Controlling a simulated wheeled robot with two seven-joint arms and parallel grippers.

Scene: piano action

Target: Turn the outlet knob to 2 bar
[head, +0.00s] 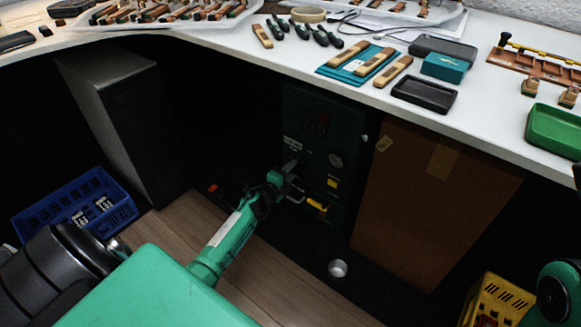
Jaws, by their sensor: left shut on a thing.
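A dark green panel (318,112) stands under the worktop, with a round gauge (336,160) and yellow parts (317,205) on its front. My left arm reaches in from the lower left. My left gripper (290,172) is at the left part of the panel front, shut on the outlet knob, which the fingers mostly hide. The gauge needle, the knob's setting and any scale are too small to read. My right gripper is out of view; only part of my right arm shows at the lower right edge.
A brown board (432,205) stands right of the panel. A grey cabinet (110,85) and blue crate (75,208) are at left, a yellow crate (497,300) at lower right. A small round metal object (338,268) lies below the panel. The white worktop (300,75) overhangs, carrying tools and trays.

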